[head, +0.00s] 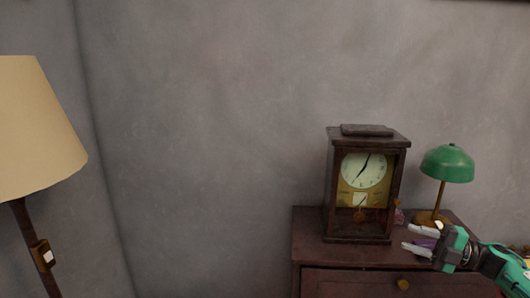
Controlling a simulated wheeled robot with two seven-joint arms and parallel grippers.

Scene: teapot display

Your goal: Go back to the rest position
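My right gripper (406,237) comes in from the lower right, over the dark wooden cabinet (309,252). Its two pale fingers point left and stand apart, with a visible gap between them. A small purple patch (427,243) shows by the fingers; I cannot tell what it belongs to or whether the gripper touches it. My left gripper is not in view.
A wooden clock (364,171) stands on the cabinet, just left of my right gripper. A green desk lamp (447,164) stands behind the gripper. A tall floor lamp (33,130) is at the left. The space between is bare grey wall.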

